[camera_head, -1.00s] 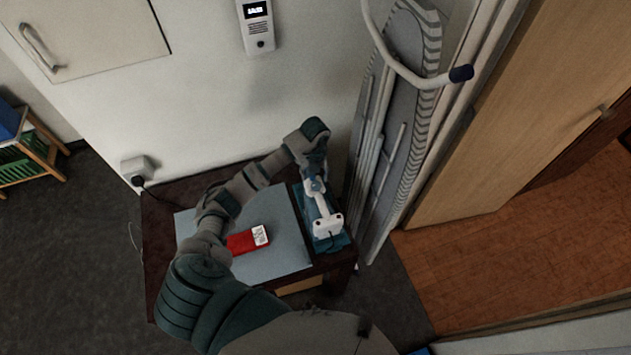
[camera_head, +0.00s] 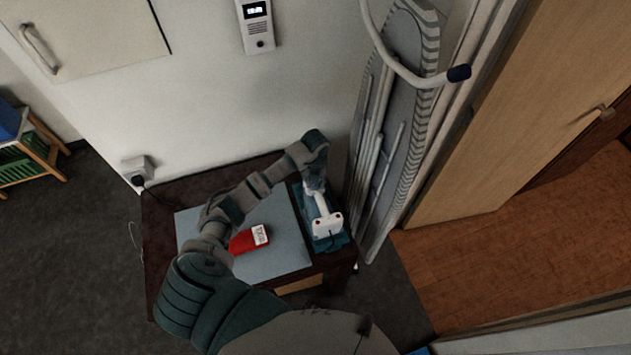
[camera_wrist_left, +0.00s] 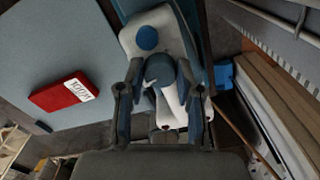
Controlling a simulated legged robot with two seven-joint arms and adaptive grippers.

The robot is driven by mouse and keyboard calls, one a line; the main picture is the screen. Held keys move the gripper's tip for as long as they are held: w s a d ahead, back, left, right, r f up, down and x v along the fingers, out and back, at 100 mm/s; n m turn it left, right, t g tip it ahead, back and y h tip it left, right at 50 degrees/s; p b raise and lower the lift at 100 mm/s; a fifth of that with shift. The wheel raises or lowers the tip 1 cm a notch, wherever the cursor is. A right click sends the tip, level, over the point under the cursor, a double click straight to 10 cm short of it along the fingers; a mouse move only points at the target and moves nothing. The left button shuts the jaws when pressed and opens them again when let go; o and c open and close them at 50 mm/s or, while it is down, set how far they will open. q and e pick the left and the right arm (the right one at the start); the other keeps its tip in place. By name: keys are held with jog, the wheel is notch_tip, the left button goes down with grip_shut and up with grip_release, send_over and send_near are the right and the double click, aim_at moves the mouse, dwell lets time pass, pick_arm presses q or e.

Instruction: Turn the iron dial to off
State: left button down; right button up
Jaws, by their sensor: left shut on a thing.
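The white and blue iron (camera_head: 326,222) sits on a teal rest at the right side of the dark table. In the left wrist view, the iron (camera_wrist_left: 182,44) lies under and between my fingers. A rounded blue-grey knob, apparently the iron dial (camera_wrist_left: 160,72), is between the fingertips. My left gripper (camera_head: 314,186) reaches down onto the iron's far end, and it also shows in the left wrist view (camera_wrist_left: 160,78), shut on the dial. The dial's marks cannot be read, and in the head view the gripper hides it. My right gripper is not in view.
A red box with a white label (camera_head: 249,239) lies on the pale blue mat (camera_head: 285,262), left of the iron. An ironing board (camera_head: 400,120) leans on the wall close to the right. A wall socket (camera_head: 137,168) is at the table's back left.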

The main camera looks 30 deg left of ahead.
aim_at(315, 183)
pick_arm(q)
jog(key=shift+n, duration=0.3)
jog(key=n+p, duration=0.2)
jog(key=n, duration=0.1)
jog(key=shift+n+p, duration=1)
jog(key=shift+n, duration=1.7)
jog(key=c, duration=0.7)
grip_release()
jog(key=shift+c, duration=0.2)
notch_tip(315, 183, up, 12)
